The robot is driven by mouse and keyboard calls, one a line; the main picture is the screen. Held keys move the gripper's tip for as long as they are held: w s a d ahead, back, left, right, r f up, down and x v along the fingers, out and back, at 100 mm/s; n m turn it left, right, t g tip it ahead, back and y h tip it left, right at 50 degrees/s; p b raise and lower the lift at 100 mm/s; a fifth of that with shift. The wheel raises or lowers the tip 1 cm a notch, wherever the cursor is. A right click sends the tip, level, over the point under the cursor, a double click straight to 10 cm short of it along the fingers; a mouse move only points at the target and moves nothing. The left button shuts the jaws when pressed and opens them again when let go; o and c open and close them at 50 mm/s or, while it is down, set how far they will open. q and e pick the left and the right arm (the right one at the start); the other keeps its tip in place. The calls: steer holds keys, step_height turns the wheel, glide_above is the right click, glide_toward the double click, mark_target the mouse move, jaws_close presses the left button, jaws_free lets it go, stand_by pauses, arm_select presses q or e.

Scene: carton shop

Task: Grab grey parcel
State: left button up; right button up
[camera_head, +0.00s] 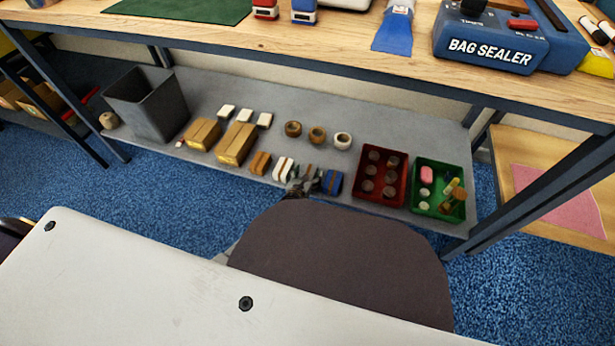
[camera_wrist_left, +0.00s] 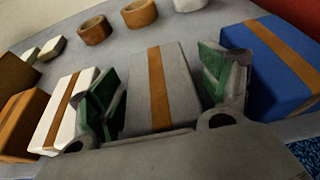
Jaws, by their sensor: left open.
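The grey parcel (camera_wrist_left: 158,70), with a brown tape stripe, stands on the lower shelf. In the left wrist view it sits between the two green-padded fingers of my left gripper (camera_wrist_left: 165,88), which is open with gaps on both sides. In the head view the grey parcel (camera_head: 309,170) is small and partly hidden by my left gripper (camera_head: 305,184). A white parcel (camera_wrist_left: 66,108) is close beside the left finger, and a blue parcel (camera_wrist_left: 272,65) is close beside the right finger. My right gripper is not in view.
A brown parcel (camera_head: 260,163) stands left of the white one. Tape rolls (camera_head: 317,135) lie behind. A red crate (camera_head: 362,196) and a green crate (camera_head: 417,208) stand to the right. The tabletop (camera_head: 330,67) overhangs the shelf; a grey bin (camera_head: 147,104) stands left.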

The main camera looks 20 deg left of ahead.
mark_target(308, 173)
arm_select(q)
steer(key=shift+c, duration=0.3)
steer(key=c, duration=1.2)
steer(key=shift+r, duration=0.25)
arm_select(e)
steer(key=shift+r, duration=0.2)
arm_select(q)
step_height(308, 173, up, 4)
steer(key=p, duration=0.3)
steer(key=shift+p, duration=0.4)
steer(key=shift+r+p, duration=0.55)
steer(key=shift+r, duration=0.1)
step_height(308, 173, up, 3)
steer(key=p, duration=0.3)
steer(key=shift+r, duration=0.2)
steer(key=shift+r+p, duration=0.35)
steer(key=shift+r, duration=0.05)
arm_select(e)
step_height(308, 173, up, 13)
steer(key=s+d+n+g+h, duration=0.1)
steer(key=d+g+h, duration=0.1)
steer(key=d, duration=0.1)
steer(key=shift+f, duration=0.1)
